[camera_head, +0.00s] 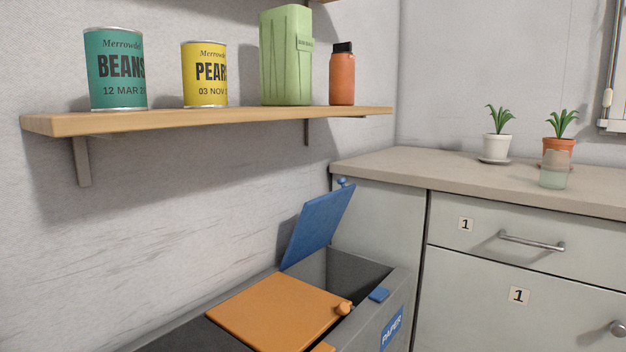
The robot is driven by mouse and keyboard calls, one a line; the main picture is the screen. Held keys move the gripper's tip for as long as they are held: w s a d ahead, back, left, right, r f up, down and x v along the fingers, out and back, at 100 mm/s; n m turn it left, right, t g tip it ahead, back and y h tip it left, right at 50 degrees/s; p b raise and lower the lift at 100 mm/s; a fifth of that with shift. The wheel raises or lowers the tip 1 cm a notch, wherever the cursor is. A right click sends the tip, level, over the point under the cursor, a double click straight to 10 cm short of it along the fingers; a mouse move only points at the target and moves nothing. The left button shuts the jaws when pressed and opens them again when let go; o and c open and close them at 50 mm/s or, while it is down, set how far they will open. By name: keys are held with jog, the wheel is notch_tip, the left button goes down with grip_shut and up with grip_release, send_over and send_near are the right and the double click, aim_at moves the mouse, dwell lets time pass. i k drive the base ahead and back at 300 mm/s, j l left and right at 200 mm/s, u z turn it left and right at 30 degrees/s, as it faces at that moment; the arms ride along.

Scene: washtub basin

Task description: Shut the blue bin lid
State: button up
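The blue bin lid (319,225) stands raised and tilted back toward the wall, with a small blue knob (343,182) at its upper end. The compartment under it is open and shows a dark inside. A blue tab (379,294) sits on that compartment's front rim, above a blue label reading PAPER (392,328). My gripper does not show in this view.
An orange lid (278,312) lies nearly flat beside the blue one on the grey bin (400,280). A wooden shelf (230,120) with cans, a green container and an orange bottle overhangs the bin. A grey cabinet (470,235) with potted plants stands close on the right.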

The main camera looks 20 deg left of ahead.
aim_at(320, 217)
jog(key=i+u, duration=0.15)
jog(key=u, duration=0.25)
jog(key=i+l+u, duration=0.15)
jog(key=u, duration=0.2)
jog(key=i+l+u, duration=0.15)
jog(key=u, duration=0.25)
jog(key=i+l+u, duration=0.1)
jog(key=l+u, duration=0.25)
jog(key=j, duration=0.1)
